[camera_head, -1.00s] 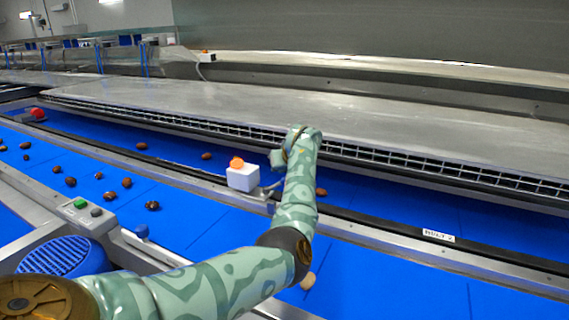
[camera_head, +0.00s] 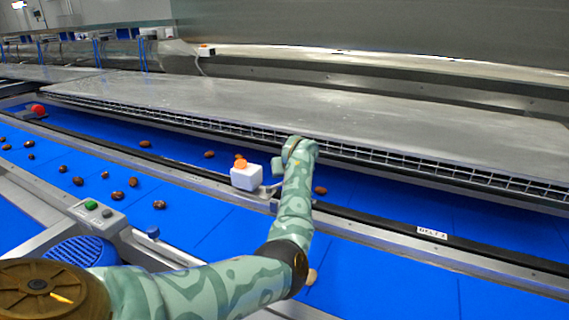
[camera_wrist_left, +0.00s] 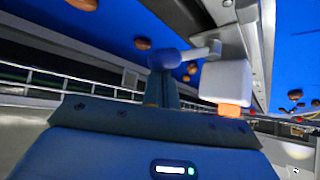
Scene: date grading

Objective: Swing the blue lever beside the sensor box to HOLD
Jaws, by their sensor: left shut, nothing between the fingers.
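The white sensor box (camera_head: 246,178) with an orange cap stands on the rail between the belts; it also shows in the left wrist view (camera_wrist_left: 226,80). The blue lever (camera_wrist_left: 164,60) is beside it, with a round blue knob on a grey rod reaching toward a mount on the rail. In the head view my arm hides the knob. My left gripper (camera_wrist_left: 161,92) is shut and empty, its fingertips at the knob; I cannot tell whether they touch. In the head view my left gripper (camera_head: 278,165) is mostly hidden by my wrist. No HOLD mark is readable. My right gripper is out of view.
Blue belts (camera_head: 205,220) carry several brown dates. A long steel cover with a grille edge (camera_head: 400,170) runs behind the rail. A button panel (camera_head: 98,216) is at the left, and a red knob (camera_head: 38,110) is farther back.

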